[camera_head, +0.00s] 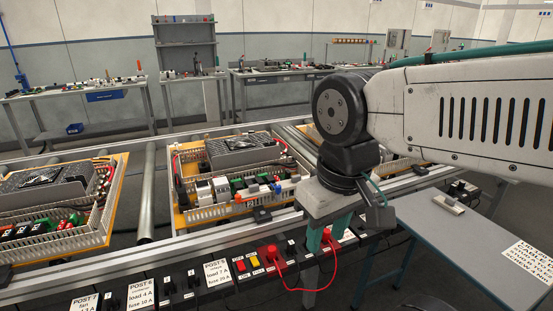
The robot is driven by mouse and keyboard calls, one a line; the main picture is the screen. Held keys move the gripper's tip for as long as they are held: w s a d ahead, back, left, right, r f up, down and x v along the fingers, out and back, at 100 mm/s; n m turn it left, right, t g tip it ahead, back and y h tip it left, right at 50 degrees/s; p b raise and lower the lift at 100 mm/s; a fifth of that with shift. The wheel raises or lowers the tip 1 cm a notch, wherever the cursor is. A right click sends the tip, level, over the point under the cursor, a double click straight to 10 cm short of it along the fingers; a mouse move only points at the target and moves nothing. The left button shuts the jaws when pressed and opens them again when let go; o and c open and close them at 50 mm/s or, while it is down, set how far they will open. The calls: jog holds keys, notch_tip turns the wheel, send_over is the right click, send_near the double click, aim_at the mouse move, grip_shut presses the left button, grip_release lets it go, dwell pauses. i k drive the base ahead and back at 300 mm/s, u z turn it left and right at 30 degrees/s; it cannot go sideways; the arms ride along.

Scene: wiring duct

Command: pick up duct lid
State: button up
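No separate duct lid can be made out with certainty. Pale slotted wiring ducts (235,209) run along the edges of the middle orange panel (180,219), and their slotted walls show. My gripper (327,243) points down in front of the conveyor, right of the middle panel, above the black strip of sockets. Its two teal fingers stand apart, with a red plug and cable visible behind or between them. I see nothing clearly held. My gripper body and arm hide part of the panel on the right.
A black socket strip (190,295) with labels, buttons and a looping red cable (335,272) runs along the conveyor's front. Another panel (110,220) sits at left. Benches stand behind.

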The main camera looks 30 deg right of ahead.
aim_at(448, 203)
jog(key=z, duration=0.3)
jog(key=i, duration=1)
jog(key=k, duration=1)
jog(key=u, duration=1)
jog(key=i, duration=0.95)
jog(key=z, duration=3.3)
jog(key=i, duration=0.5)
jog(key=u, duration=0.15)
